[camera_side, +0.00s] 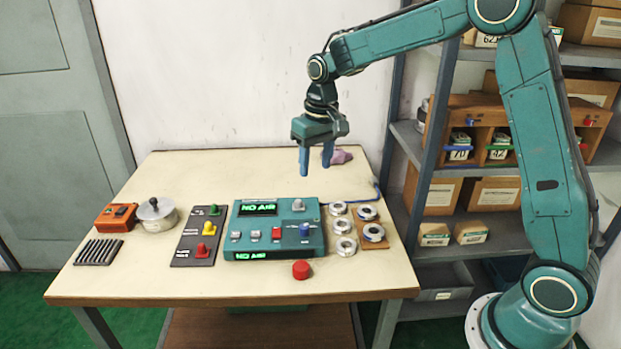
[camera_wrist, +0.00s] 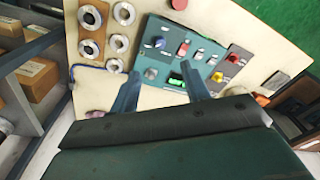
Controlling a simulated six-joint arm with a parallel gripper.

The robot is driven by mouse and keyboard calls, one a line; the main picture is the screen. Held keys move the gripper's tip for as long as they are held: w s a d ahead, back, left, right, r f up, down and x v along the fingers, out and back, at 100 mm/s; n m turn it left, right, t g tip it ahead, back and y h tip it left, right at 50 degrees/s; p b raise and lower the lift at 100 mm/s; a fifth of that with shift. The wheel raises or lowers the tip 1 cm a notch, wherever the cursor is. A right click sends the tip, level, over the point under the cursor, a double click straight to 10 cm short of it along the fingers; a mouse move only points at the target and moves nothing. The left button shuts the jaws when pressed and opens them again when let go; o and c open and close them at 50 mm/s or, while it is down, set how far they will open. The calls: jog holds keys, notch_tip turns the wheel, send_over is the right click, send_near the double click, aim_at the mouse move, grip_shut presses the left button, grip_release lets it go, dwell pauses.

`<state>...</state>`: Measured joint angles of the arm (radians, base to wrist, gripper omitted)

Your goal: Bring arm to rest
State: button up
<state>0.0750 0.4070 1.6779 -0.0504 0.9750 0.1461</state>
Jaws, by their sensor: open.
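My gripper (camera_side: 316,161) hangs above the back part of the table, fingers pointing down, open and empty. In the wrist view its two fingers (camera_wrist: 162,92) show apart with nothing between them. Several silver bearing rings (camera_side: 345,246) lie at the right of the table, some on a brown board (camera_side: 376,243); they also show in the wrist view (camera_wrist: 118,43). A teal control box (camera_side: 275,245) with lit "NO AIR" displays stands at the table's middle, in front of and below my gripper.
A pink object (camera_side: 341,157) lies near the table's back edge, partly behind a finger. A dark panel with coloured knobs (camera_side: 201,236), a lidded pot (camera_side: 157,215), an orange box (camera_side: 117,215) and a red knob (camera_side: 302,270) stand on the table (camera_side: 190,167). Shelves (camera_side: 459,188) stand at right.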

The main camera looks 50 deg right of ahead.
jog(key=s+a+r+n+t, duration=0.1)
jog(key=s+r, duration=0.4)
jog(key=s, duration=0.3)
jog(key=s+a+r+t, duration=0.1)
jog(key=s+r, duration=0.4)
jog(key=s, duration=0.2)
jog(key=s+f+n+t, duration=0.1)
jog(key=s+t, duration=0.1)
jog(key=s, duration=1.2)
jog(key=shift+s+a+f+t, duration=0.15)
jog(key=shift+s+a+t, duration=0.15)
jog(key=shift+a, duration=0.05)
